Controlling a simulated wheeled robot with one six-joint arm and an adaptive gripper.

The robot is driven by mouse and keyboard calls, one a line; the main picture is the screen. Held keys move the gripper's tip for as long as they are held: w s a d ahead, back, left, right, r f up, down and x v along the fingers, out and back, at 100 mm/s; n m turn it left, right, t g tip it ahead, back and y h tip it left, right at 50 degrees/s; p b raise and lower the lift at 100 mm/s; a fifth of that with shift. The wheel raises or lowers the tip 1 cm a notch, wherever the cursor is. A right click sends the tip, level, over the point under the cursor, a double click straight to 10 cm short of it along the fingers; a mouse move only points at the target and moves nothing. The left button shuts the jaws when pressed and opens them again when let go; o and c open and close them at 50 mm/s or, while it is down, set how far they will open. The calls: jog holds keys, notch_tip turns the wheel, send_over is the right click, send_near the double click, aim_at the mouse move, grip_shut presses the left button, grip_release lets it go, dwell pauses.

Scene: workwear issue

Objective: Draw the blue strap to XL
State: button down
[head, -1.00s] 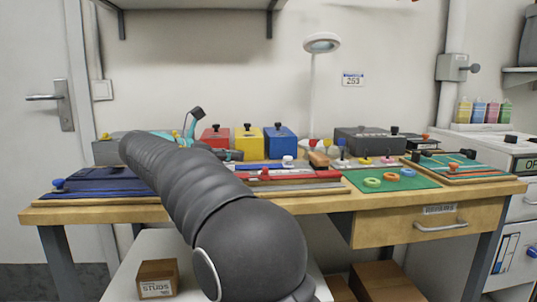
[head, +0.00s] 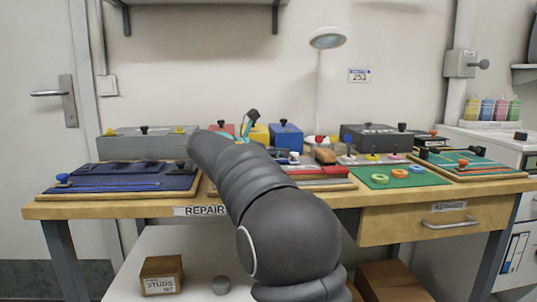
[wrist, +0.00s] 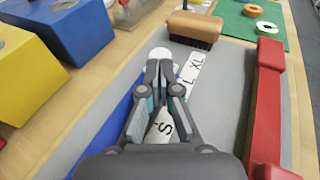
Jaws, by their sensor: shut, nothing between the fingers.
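The blue strap (wrist: 113,126) lies on a grey board (wrist: 236,75) in the wrist view, running from the lower left up towards a white knob (wrist: 160,54). The knob appears left of the XL end. The white knob also shows in the head view (head: 294,157), with the strap mostly hidden by my arm.
A red bar (wrist: 268,95) borders the board on the right. A wooden brush (wrist: 193,28) lies beyond the knob. Yellow (wrist: 27,70) and blue (wrist: 75,27) boxes stand at left. A green mat (wrist: 240,22) with rings lies beyond.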

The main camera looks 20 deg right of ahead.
aim_at(295, 165)
jog(key=shift+w+d+f, duration=0.1)
jog(key=shift+d, duration=0.3)
jog(key=d, duration=0.1)
jog(key=s+d+p, duration=0.1)
jog(key=d, duration=0.1)
jog(key=shift+d+r, duration=0.1)
jog(key=shift+r, duration=0.1)
jog(key=shift+s+d+f, duration=0.1)
jog(key=shift+d+f, duration=0.05)
jog(key=shift+d, duration=0.05)
notch_tip(295, 165, up, 10)
dwell(0.5)
